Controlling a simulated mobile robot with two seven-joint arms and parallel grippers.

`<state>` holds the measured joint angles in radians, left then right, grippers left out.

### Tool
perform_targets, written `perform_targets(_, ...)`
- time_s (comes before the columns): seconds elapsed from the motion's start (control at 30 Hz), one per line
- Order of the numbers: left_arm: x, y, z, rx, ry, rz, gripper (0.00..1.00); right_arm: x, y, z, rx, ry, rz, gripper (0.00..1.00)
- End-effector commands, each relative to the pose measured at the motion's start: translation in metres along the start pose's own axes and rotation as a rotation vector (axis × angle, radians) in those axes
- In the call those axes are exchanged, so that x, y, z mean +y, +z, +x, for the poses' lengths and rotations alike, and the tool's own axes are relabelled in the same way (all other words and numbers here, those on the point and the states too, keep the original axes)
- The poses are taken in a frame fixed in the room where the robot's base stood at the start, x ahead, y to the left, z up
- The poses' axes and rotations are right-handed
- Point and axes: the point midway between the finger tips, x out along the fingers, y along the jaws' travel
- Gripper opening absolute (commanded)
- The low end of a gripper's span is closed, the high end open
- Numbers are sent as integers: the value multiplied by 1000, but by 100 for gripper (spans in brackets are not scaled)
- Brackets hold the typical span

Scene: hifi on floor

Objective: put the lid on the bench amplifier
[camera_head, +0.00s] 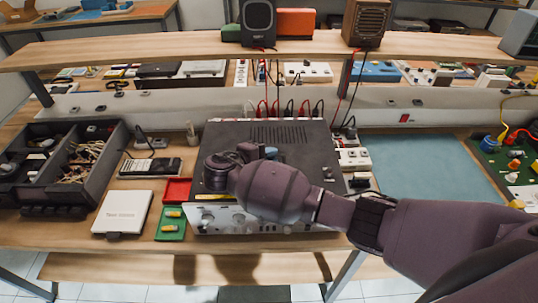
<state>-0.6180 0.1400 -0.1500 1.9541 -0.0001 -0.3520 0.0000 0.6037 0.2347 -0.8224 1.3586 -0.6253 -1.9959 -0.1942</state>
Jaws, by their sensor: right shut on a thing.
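The bench amplifier (240,222) stands on the wooden bench in the middle of the head view, with its silver front panel and knobs facing me. The lid (290,137), a dark grey panel with a row of vent slots, lies over the amplifier's top. I cannot tell whether it is fully seated or slightly raised. My right gripper (222,170) reaches in from the right, over the lid's front left part, and is shut on the lid. The hand and forearm hide its fingertips, the grip and part of the front panel. My left gripper is not in view.
A dark divided tray (68,165), a white box (123,213) and small red and green trays (171,222) are on the left. A blue-green mat (425,165) gives free room on the right. Cables rise behind the amplifier toward a shelf (190,48) with speakers.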

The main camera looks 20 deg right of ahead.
Motion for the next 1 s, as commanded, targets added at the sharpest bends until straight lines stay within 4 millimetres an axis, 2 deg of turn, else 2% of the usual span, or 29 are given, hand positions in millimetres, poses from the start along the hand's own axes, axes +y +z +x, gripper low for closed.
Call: perform_targets(1.0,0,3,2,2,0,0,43,-7,-3,3,1,2,3,0)
